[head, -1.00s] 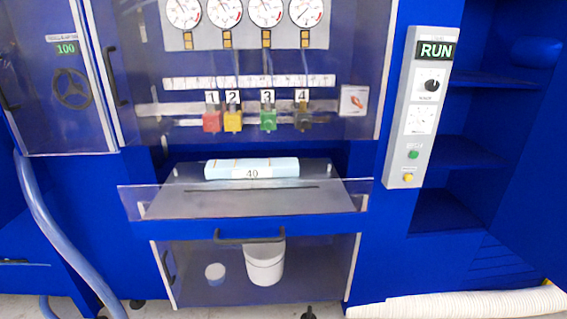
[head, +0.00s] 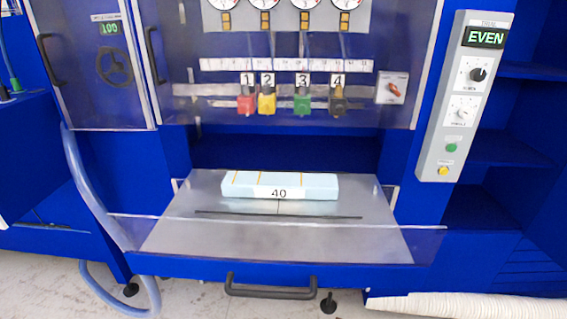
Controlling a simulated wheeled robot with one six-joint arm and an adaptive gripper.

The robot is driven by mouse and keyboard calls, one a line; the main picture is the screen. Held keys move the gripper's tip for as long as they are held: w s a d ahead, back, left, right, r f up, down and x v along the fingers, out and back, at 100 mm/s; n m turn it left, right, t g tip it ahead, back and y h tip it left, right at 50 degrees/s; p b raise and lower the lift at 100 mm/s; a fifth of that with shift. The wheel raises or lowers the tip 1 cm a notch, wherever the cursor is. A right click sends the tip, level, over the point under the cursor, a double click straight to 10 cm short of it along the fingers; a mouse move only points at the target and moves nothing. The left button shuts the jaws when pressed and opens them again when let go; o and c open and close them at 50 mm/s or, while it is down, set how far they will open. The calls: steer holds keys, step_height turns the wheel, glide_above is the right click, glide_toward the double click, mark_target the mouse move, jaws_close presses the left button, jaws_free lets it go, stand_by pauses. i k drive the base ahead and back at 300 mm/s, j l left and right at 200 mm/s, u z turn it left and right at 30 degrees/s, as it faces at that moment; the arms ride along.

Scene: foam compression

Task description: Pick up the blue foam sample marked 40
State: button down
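The light blue foam sample marked 40 (head: 280,186) is a long, low block with thin orange lines on its top. It lies flat on a grey metal tray (head: 300,232), towards the back, with its label facing me. A dark slot runs across the tray in front of the foam. The tray is a pulled-out drawer with a low clear front and a black handle (head: 272,287). My gripper is not in view, and nothing touches the foam.
Red, yellow, green and dark valves (head: 290,100) hang under gauges behind the tray. A grey control box (head: 466,97) reading EVEN stands at the right. A pale hose (head: 90,190) hangs at the left. A white ribbed duct (head: 470,305) lies on the floor at the right.

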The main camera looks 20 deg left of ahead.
mark_target(236, 183)
steer(key=j+u, duration=0.2)
steer(key=j, duration=0.25)
steer(key=j+u, duration=0.2)
steer(key=j, duration=0.2)
steer(key=i+j+u, duration=0.2)
steer(key=j, duration=0.2)
